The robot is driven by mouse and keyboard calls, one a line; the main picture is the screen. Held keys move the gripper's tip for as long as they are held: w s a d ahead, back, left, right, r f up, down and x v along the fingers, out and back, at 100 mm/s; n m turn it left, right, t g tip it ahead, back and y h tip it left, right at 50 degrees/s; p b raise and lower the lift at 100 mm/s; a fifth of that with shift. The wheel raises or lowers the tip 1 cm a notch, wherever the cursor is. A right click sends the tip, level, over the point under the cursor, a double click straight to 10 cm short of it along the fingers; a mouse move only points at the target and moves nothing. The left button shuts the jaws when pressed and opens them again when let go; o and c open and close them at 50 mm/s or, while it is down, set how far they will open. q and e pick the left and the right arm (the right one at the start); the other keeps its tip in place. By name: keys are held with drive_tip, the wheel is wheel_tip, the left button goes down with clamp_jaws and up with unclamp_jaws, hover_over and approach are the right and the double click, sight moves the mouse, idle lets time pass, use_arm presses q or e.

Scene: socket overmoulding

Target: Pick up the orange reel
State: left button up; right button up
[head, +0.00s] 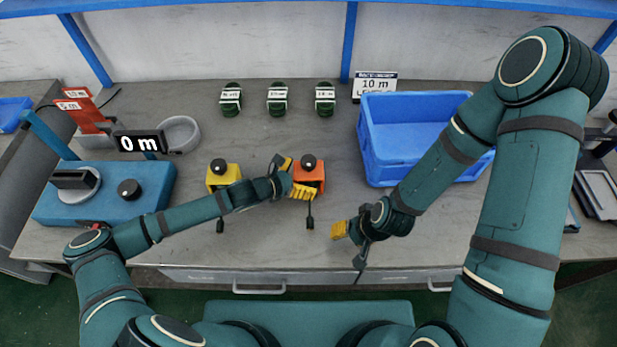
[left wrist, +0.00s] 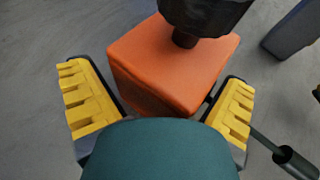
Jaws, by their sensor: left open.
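The orange reel (head: 312,178) is a boxy orange block with a black knob on top and a short black cable end in front. It stands on the workbench, right of a yellow one. My left gripper (head: 296,178) is at its left side. In the left wrist view the orange reel (left wrist: 172,62) sits between the spread yellow fingers of my left gripper (left wrist: 160,112), which is open. Part of its near side is hidden by the gripper's body. My right gripper (head: 345,230) is apart from it, lower right, over the bench; its finger gap is not clear.
A yellow reel (head: 222,177) stands just left of my left gripper. A blue crate (head: 420,180) is at the right, behind my right arm. Several dark green reels (head: 278,100) stand at the back. A blue machine (head: 150,185) with a "0 m" display (head: 139,141) is at the left.

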sight(302, 160)
use_arm(q)
drive_tip(key=c, duration=1.1)
wheel_tip(302, 160, up, 10)
drive_tip(key=shift+r+p, duration=0.1)
drive_tip(key=shift+p, duration=0.85)
drive_tip(key=shift+c, duration=0.2)
use_arm(e)
drive_tip(key=shift+w+r, duration=0.3)
drive_tip(key=shift+r, duration=0.65)
use_arm(q)
drive_tip(key=o, duration=0.5)
drive_tip(key=c, duration=0.5)
drive_tip(key=shift+o, duration=0.2)
use_arm(e)
drive_tip(key=shift+f, duration=0.1)
